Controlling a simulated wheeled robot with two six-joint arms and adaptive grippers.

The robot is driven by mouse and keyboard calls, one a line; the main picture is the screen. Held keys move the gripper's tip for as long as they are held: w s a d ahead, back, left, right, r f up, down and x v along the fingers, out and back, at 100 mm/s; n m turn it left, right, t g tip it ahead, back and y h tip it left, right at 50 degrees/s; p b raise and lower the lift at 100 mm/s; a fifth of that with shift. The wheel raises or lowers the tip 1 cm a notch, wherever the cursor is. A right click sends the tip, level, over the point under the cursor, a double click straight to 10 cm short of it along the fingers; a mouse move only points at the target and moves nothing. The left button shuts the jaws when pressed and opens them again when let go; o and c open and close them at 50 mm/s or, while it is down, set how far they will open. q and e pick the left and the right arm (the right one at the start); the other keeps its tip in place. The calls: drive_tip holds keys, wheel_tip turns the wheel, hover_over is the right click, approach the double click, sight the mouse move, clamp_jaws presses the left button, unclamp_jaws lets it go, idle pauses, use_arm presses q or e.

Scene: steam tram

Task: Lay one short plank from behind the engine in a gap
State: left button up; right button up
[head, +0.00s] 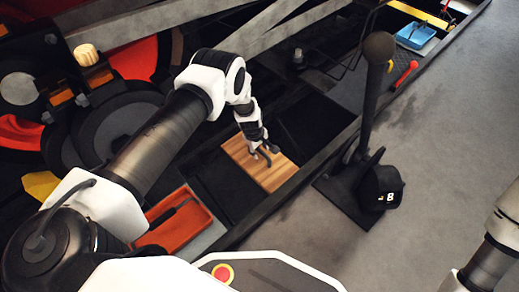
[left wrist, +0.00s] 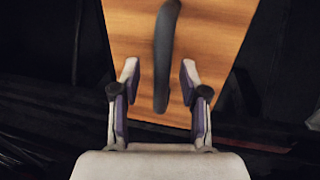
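A short light-brown wooden plank (head: 277,178) lies in the dark floor frame beside the long edge beam, with dark recesses on either side of it. In the left wrist view the plank (left wrist: 215,40) fills the upper middle, with a dark curved handle (left wrist: 163,55) running along it. My left gripper (head: 265,153) is over the plank. Its fingers (left wrist: 158,85) are apart, one on each side of the handle, with space between them and it. I cannot tell how high the fingertips are above the plank. My right gripper is out of view.
A red tray (head: 194,238) lies near the front. A tall ball-topped lever (head: 370,95) and a black cap (head: 381,188) stand right of the edge beam (head: 300,180). A blue tray (head: 416,37) is far back. Grey floor (head: 440,140) is open at right.

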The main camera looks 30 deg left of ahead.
use_arm(q)
wheel_tip(320, 180, up, 12)
drive_tip(key=s, duration=0.2)
drive_tip(key=shift+s+a, duration=0.15)
drive_tip(key=shift+a, duration=0.2)
drive_tip(key=shift+f, duration=0.15)
